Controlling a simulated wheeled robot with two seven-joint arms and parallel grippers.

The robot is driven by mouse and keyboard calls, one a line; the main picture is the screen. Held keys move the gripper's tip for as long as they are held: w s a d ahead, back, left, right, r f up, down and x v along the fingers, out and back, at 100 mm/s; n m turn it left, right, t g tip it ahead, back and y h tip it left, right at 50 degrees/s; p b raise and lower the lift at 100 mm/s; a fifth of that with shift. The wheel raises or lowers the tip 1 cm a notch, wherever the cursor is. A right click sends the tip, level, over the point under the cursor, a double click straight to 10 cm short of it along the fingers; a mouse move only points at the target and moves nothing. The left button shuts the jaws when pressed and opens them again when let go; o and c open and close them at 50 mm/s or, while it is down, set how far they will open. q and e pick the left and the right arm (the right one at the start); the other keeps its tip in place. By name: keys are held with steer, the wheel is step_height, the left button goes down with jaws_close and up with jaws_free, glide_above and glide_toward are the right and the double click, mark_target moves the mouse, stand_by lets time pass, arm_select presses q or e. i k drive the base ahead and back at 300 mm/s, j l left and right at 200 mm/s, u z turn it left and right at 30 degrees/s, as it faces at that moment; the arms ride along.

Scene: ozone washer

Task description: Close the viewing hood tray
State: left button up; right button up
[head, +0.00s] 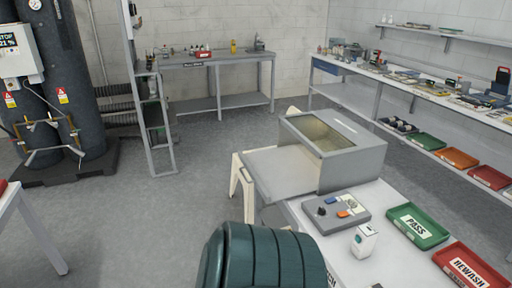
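The viewing hood (355,160) is a grey box with a slanted, framed window on top, standing on the white table. Its tray (275,170) is a flat light-grey panel that sticks out of the hood's left side, past the table edge. The tray is open, and its top looks bare. How far it reaches inside the hood is hidden by the hood's walls. Neither my left nor my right gripper is in view.
Beside the hood on the table are a grey control box (336,211), a small white device (364,241), a green PASS tray (417,227) and a red REWASH tray (469,267). Floor to the left is clear.

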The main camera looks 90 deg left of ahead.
mark_target(278, 174)
steer(key=u, duration=2.85)
